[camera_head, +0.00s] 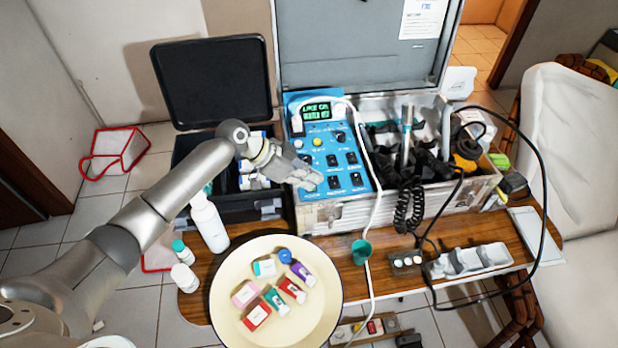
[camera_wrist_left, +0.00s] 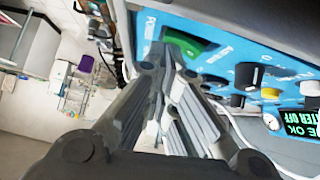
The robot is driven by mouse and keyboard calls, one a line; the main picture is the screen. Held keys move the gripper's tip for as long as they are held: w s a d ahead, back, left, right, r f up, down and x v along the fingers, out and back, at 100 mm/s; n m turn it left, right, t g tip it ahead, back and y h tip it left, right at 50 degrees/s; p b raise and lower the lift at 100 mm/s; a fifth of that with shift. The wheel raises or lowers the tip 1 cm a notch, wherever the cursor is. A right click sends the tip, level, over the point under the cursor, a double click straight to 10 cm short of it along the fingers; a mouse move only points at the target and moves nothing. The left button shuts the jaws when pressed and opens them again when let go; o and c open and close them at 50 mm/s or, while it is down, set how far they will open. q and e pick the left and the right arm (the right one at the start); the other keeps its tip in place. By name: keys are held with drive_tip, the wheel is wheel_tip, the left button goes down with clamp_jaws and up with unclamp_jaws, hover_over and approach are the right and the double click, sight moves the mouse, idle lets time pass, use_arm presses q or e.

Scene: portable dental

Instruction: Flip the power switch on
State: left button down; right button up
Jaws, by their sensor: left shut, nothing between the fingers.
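The blue control panel (camera_head: 353,182) stands in the open case, with a lit screen (camera_head: 316,112), knobs and dark switches. In the left wrist view the panel (camera_wrist_left: 225,42) shows a green rocker switch (camera_wrist_left: 188,40) close to the fingertips. I cannot tell whether the fingers touch it or which way it is tilted. My left gripper (camera_head: 314,181) is shut and empty, over the lower left part of the panel, and hides part of it. Its fingers come together below the green switch in the left wrist view (camera_wrist_left: 178,62). My right gripper is not in view.
A cream round tray (camera_head: 228,318) with small boxes sits in front on the wooden table (camera_head: 395,281). A white bottle (camera_head: 209,223) stands left of the panel. A white tube (camera_head: 377,212) and a black coiled cord (camera_head: 408,207) hang over the case's front.

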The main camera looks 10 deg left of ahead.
use_arm(q)
drive_tip(key=shift+f, duration=0.2)
drive_tip(key=shift+w+a+b, duration=0.2)
drive_tip(key=shift+w+b, duration=0.1)
drive_tip(key=shift+b, duration=0.15)
drive_tip(key=shift+w+a+r, duration=0.15)
drive_tip(key=shift+w+r, duration=0.05)
drive_tip(key=shift+w, duration=0.2)
drive_tip(key=v, duration=1.2)
